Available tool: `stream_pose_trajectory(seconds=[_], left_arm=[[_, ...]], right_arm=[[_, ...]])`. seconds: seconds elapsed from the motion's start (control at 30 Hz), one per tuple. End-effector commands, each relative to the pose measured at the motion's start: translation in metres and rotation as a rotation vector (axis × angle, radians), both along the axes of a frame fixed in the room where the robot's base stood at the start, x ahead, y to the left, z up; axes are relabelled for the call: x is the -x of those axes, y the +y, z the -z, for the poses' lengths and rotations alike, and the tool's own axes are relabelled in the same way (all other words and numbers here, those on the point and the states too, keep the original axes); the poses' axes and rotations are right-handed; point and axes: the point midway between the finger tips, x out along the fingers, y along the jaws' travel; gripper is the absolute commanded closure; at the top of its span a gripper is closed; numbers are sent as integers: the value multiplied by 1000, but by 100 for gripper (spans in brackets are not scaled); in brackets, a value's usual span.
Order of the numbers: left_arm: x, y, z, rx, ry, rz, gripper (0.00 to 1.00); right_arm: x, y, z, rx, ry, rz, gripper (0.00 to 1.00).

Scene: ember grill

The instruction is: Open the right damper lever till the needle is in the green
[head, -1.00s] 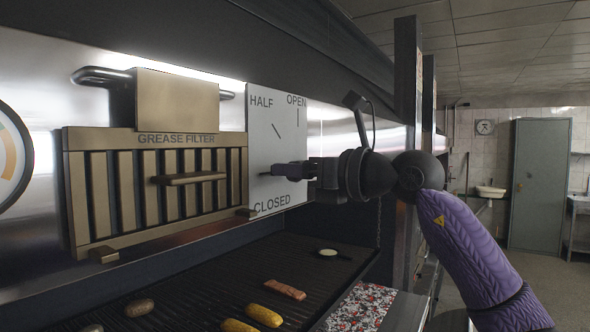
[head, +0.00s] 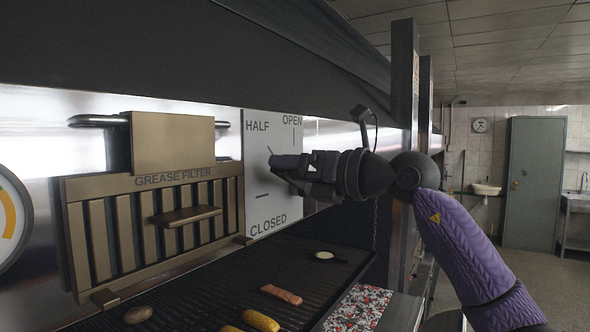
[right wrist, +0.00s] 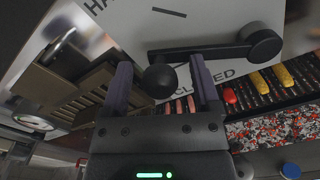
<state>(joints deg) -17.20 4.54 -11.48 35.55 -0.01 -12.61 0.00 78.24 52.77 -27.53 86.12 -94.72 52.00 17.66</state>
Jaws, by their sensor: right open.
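The white damper plate (head: 258,220) carries HALF, OPEN and CLOSED labels with tick marks. In the right wrist view, the black damper lever (right wrist: 210,52) runs from its round pivot at right to a ball knob (right wrist: 160,80) at left. My right gripper (head: 277,163) is open in front of the plate and mostly hides the lever in the head view. In the right wrist view, its two purple fingers (right wrist: 161,86) stand on either side of the knob. A round gauge (head: 10,215) with green and orange bands is cut off at the left edge; its needle is not readable.
The grease filter (head: 150,230) with a protruding handle is left of the plate. Below is the grill (head: 215,295) with corn, meat and other food. A speckled board (head: 358,308) lies at its right. The floor at right is clear.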

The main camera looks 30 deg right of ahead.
Motion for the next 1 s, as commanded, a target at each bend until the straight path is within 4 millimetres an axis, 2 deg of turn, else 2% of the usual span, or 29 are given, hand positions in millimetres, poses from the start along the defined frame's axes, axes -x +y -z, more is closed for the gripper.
stream_pose_trajectory(seconds=[0.13,0.3,0.5,1.0], left_arm=[[0,0,13,0,1,0,19],[1,0,32,0,1,0,19],[1,0,40,0,2,0,19],[1,0,40,0,2,0,19]], right_arm=[[17,-11,4,1,-2,4,21],[55,-34,5,1,-2,5,21],[82,-49,2,1,-1,2,21],[85,-50,0,0,0,0,21]])
